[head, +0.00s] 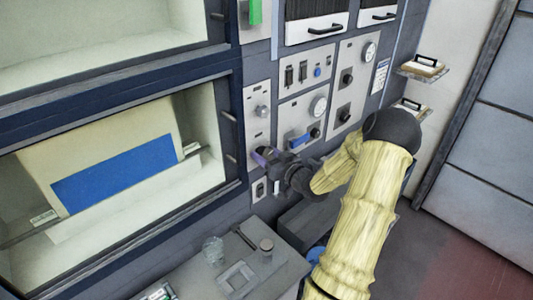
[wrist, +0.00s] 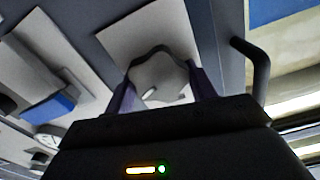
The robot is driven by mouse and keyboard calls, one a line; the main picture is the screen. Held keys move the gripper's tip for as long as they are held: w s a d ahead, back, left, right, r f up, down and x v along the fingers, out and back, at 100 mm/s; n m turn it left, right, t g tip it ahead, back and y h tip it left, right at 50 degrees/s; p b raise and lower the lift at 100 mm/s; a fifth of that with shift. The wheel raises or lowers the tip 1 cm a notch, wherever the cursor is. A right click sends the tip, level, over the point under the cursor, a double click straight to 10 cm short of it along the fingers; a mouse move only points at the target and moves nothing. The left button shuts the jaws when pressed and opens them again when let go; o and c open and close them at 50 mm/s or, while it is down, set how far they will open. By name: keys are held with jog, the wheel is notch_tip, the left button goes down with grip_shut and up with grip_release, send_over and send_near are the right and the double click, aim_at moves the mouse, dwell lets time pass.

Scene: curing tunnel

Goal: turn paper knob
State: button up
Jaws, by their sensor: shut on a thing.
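My gripper (head: 262,157) reaches the lower part of a light control panel (head: 256,129) beside the dark-framed window. In the wrist view, my gripper's two purple fingers (wrist: 163,86) stand on either side of a grey lobed knob (wrist: 158,74) and are shut on it. The knob has a small pale mark near its lower edge and sits on a light plate (wrist: 125,37). In the head view my gripper hides this knob. I can read no label that names it.
Another round knob (head: 262,112) is above my gripper. A blue handle (head: 300,141), gauges and dark knobs are on panels to the right. A dark bar handle (wrist: 257,65) is close to my gripper. Below, a grey table (head: 205,272) holds a glass jar (head: 213,249).

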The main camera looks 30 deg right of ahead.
jog(key=shift+f+m, duration=0.15)
jog(key=shift+m, duration=0.35)
jog(key=o, duration=1)
jog(key=s+d+b, duration=0.2)
jog(key=s+b, duration=0.3)
jog(key=s, duration=1.2)
jog(key=shift+d, duration=0.2)
